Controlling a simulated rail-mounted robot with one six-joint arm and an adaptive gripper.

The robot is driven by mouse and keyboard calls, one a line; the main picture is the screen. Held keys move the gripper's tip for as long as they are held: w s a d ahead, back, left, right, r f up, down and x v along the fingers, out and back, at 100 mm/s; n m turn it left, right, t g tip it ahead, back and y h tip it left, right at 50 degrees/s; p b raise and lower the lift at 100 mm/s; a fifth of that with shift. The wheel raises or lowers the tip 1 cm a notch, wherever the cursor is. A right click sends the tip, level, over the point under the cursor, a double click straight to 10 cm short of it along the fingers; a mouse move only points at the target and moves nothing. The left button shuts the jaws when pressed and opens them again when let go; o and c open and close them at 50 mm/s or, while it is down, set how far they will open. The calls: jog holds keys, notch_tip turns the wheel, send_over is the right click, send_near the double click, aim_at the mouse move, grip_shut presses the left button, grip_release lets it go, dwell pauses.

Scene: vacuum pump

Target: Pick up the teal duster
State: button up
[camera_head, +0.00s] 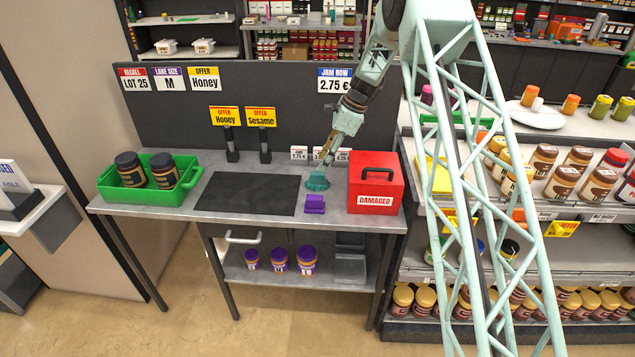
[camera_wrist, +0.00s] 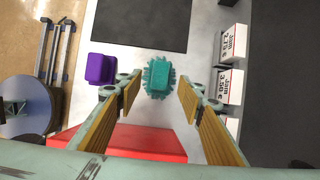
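The teal duster (camera_head: 316,181) stands on the grey bench, left of the red box. In the wrist view the teal duster (camera_wrist: 159,78) shows from above, with a block-shaped top and a bristly fringe around it. My gripper (camera_head: 327,160) is above and slightly right of the duster in the head view. In the wrist view my gripper (camera_wrist: 158,100) is open, its yellow-padded fingers wide apart. The duster lies between and just beyond the fingertips in the picture. Nothing is held. I cannot tell the exact height gap.
A purple block-shaped item (camera_head: 314,204) sits close in front of the duster. A red "DAMAGED" box (camera_head: 375,184) stands just right. Small price cards (camera_head: 299,153) stand behind. A black mat (camera_head: 249,194) lies left, and a green crate (camera_head: 117,193) with two jars is farther left.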

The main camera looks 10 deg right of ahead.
aim_at(318, 173)
jog(key=shift+x, duration=1.2)
jog(key=shift+f, duration=0.1)
jog(key=shift+x, duration=2.5)
jog(key=c, duration=1)
